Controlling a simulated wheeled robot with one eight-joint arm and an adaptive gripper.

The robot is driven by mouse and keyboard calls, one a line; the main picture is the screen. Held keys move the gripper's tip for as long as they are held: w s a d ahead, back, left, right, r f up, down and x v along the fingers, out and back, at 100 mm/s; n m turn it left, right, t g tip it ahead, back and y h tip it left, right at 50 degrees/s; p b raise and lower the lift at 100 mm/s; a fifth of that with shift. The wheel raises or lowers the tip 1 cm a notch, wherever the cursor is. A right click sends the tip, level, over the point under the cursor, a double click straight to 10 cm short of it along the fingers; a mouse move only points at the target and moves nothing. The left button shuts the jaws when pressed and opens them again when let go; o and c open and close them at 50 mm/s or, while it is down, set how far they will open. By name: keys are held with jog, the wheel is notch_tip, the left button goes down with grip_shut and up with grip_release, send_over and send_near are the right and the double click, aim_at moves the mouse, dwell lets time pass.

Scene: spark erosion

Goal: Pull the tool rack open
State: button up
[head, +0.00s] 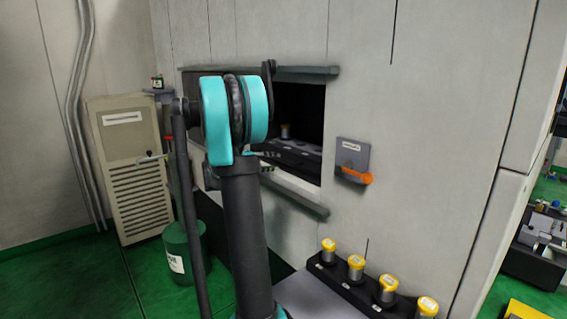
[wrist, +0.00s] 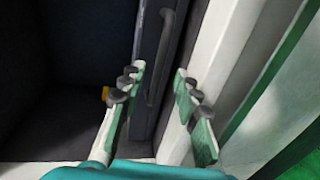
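In the head view, a dark tool rack (head: 298,158) lies inside the machine's wall opening, with one small tool holder (head: 285,131) on it. My arm covers the left part of the opening and most of my gripper. In the wrist view, my gripper (wrist: 158,76) is open, its two fingers apart with nothing held. A dark grey panel with a long bar handle (wrist: 160,58) lies beyond and between the fingertips. I cannot tell whether a finger touches it. A small yellow spot (wrist: 105,93) shows beside the left finger.
An orange-handled switch box (head: 353,168) is on the wall right of the opening. Several yellow-topped holders (head: 356,267) stand on a bench below. A green bin (head: 184,252) and a beige vented cabinet (head: 132,170) stand at left. Green floor is free at the lower left.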

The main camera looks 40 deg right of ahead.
aim_at(283, 161)
jog(key=x, duration=0.6)
grip_shut()
jog(key=shift+a, duration=0.1)
dwell(0.3)
